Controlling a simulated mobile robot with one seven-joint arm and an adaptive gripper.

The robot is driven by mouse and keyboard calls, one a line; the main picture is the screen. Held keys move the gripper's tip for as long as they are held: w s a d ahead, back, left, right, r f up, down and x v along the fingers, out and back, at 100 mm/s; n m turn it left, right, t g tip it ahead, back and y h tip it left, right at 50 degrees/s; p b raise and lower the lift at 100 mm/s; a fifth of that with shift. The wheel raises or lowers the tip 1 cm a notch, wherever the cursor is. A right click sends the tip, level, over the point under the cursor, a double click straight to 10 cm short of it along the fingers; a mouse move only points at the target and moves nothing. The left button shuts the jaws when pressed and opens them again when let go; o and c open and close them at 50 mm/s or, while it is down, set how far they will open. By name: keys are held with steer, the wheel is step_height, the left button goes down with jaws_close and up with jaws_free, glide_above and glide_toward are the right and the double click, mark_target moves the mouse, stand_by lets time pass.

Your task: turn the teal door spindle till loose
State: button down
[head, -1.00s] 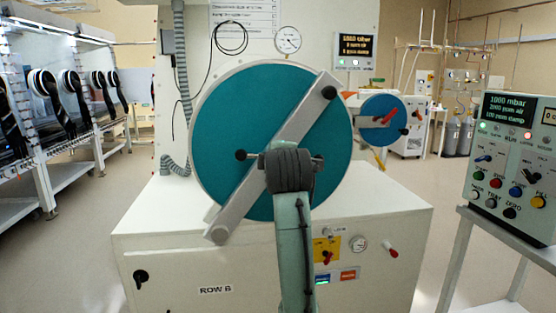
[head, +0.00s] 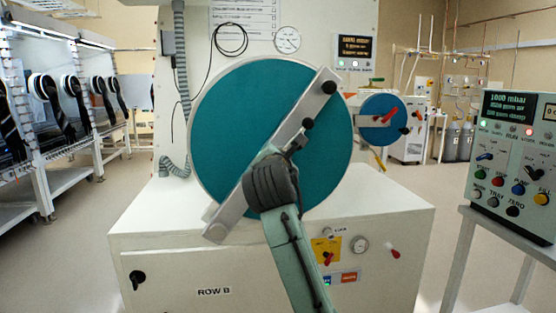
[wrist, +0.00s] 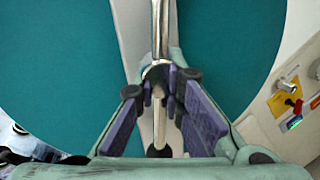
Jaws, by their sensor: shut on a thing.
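The large round teal door (head: 225,125) stands closed-looking on the white chamber, with a grey bar (head: 318,104) slanting across it. The spindle's T-handle, a metal rod with black knobs, sits at the bar's middle. One knob (head: 308,123) points up and right in the head view; my wrist hides the rest. In the wrist view the bright spindle rod (wrist: 160,28) runs upright, with a black knob (wrist: 158,151) at its lower end. My gripper (wrist: 159,90) is shut on the spindle handle, its purple pads on either side. The exact contact is partly hidden.
A control console (head: 515,150) on a stand is at the right. A smaller blue door (head: 382,118) is behind at right. Glove ports line the left. Floor is open on both sides.

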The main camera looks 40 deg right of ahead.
steer(key=shift+f+n+b, duration=0.2)
steer(key=shift+n+b, duration=0.15)
steer(key=shift+n, duration=0.85)
steer(key=shift+h, duration=0.3)
steer(key=c, duration=1.7)
jaws_free()
steer(key=shift+r, duration=0.15)
steer(key=shift+o, duration=0.2)
steer(key=shift+s, duration=0.15)
steer(key=v, duration=1.1)
steer(key=shift+s+a, duration=0.25)
steer(key=shift+s, duration=0.05)
